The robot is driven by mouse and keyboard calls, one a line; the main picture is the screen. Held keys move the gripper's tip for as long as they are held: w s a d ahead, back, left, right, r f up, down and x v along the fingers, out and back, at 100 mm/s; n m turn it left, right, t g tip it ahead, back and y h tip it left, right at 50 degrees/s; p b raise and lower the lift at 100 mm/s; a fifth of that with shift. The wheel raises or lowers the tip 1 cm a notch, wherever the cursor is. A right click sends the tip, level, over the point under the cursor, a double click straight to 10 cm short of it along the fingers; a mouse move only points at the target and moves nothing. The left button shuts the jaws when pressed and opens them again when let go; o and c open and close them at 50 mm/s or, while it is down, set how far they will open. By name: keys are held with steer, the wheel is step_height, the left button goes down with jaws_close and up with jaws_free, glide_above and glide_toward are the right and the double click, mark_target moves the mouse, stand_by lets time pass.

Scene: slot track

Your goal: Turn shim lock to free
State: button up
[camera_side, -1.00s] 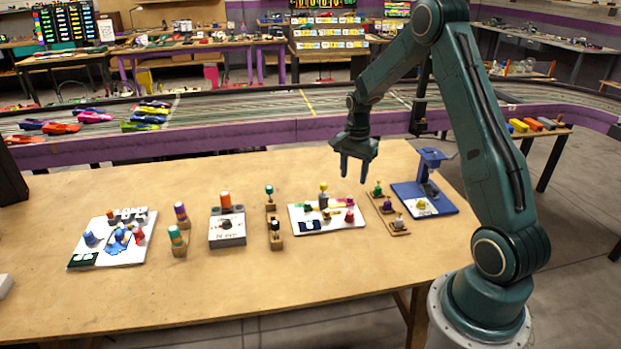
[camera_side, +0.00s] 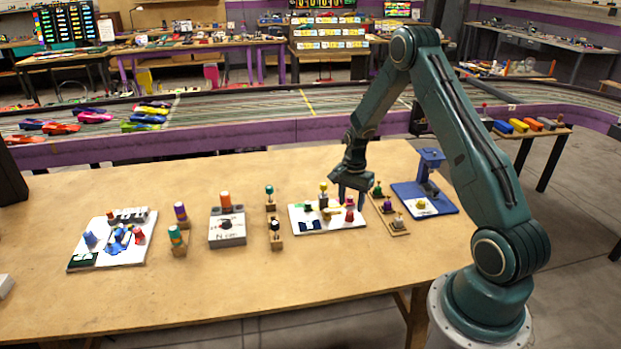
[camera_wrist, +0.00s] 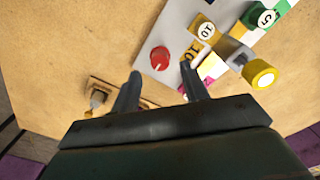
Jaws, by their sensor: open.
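My gripper (camera_side: 351,198) is open and empty, low over the right end of the white board (camera_side: 296,224). A red knob (camera_side: 349,215) on that board is just below the fingers. In the wrist view, my open fingers (camera_wrist: 158,80) point toward the red knob (camera_wrist: 159,58), which shows a pale line on it and lies a little ahead of the gap. A yellow-topped post (camera_wrist: 263,74) stands on the same board, to the right of the fingers; it also shows in the side view (camera_side: 323,186). No readable label tells which part is the shim lock.
A wooden rack with small knobs (camera_side: 390,217) is close to the gripper's right, with a blue stand (camera_side: 430,208) beyond it. Left of the board are another wooden rack (camera_side: 276,242) and a grey box (camera_side: 227,242). The table front is clear.

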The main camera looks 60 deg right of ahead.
mark_target(350, 213)
steer(key=shift+f, duration=1.95)
steer(key=shift+c, duration=0.5)
jaws_close()
